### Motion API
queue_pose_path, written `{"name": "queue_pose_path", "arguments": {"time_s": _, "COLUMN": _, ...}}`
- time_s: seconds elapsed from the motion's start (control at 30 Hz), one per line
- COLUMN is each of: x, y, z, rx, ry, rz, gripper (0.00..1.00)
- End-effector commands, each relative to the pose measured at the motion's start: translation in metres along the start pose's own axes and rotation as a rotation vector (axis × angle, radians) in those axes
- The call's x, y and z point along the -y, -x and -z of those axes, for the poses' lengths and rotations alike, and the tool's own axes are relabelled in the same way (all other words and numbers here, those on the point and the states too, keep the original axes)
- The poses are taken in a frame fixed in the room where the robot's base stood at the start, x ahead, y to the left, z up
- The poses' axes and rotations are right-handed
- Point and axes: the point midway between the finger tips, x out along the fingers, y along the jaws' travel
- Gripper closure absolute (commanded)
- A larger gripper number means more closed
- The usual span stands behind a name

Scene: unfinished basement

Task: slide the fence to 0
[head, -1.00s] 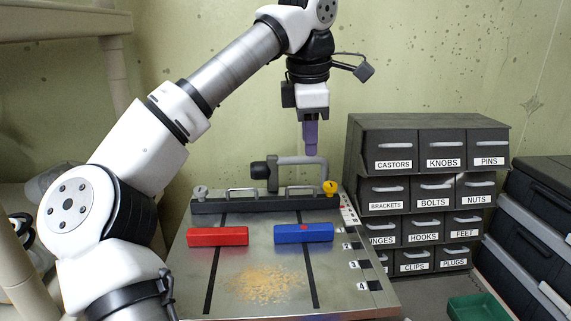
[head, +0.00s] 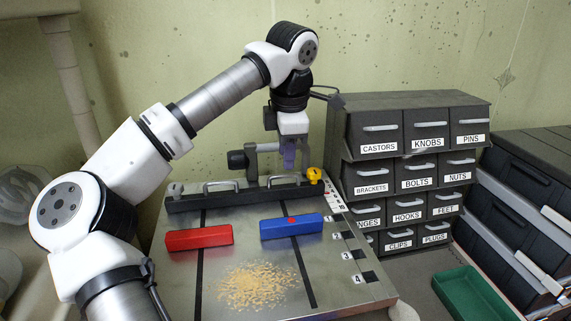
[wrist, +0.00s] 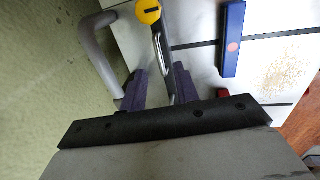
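The fence (head: 235,198) is a long dark bar across the back of the metal table, with two silver handles on top. A yellow knob (head: 314,175) sits at its right end and also shows in the wrist view (wrist: 149,12). My gripper (head: 289,166) points down just above the right handle (head: 284,182). In the wrist view, my purple fingers (wrist: 160,82) are apart, with the silver handle (wrist: 163,50) showing between them. I cannot tell whether they touch it. The number scale (head: 346,255) runs down the table's right edge; the fence lies beyond its readable marks, and the 0 is not legible.
A red block (head: 198,239) and a blue block (head: 291,227) lie in front of the fence, with sawdust (head: 257,286) nearer me. Labelled drawers (head: 415,145) stand close on the right, and a green tray (head: 470,295) lies lower right.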

Motion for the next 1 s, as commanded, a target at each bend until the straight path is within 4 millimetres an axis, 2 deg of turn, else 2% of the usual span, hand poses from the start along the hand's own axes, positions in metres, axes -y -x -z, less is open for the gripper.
{"name": "queue_pose_path", "arguments": {"time_s": 0.1, "x": 0.000, "y": -0.020, "z": 0.000, "rx": 0.001, "ry": -0.001, "rz": 0.002, "gripper": 0.69}}
{"name": "queue_pose_path", "arguments": {"time_s": 0.3, "x": 0.000, "y": -0.040, "z": 0.000, "rx": 0.000, "ry": -0.001, "rz": 0.000, "gripper": 0.69}}
{"name": "queue_pose_path", "arguments": {"time_s": 0.63, "x": 0.000, "y": -0.045, "z": 0.000, "rx": 0.000, "ry": 0.000, "rz": -0.001, "gripper": 0.69}}
{"name": "queue_pose_path", "arguments": {"time_s": 0.67, "x": 0.000, "y": -0.045, "z": 0.000, "rx": 0.000, "ry": 0.000, "rz": -0.001, "gripper": 0.71}}
{"name": "queue_pose_path", "arguments": {"time_s": 0.9, "x": 0.000, "y": -0.044, "z": 0.000, "rx": 0.000, "ry": 0.000, "rz": -0.001, "gripper": 1.00}}
{"name": "queue_pose_path", "arguments": {"time_s": 1.0, "x": 0.000, "y": -0.044, "z": 0.000, "rx": 0.000, "ry": 0.000, "rz": -0.001, "gripper": 1.00}}
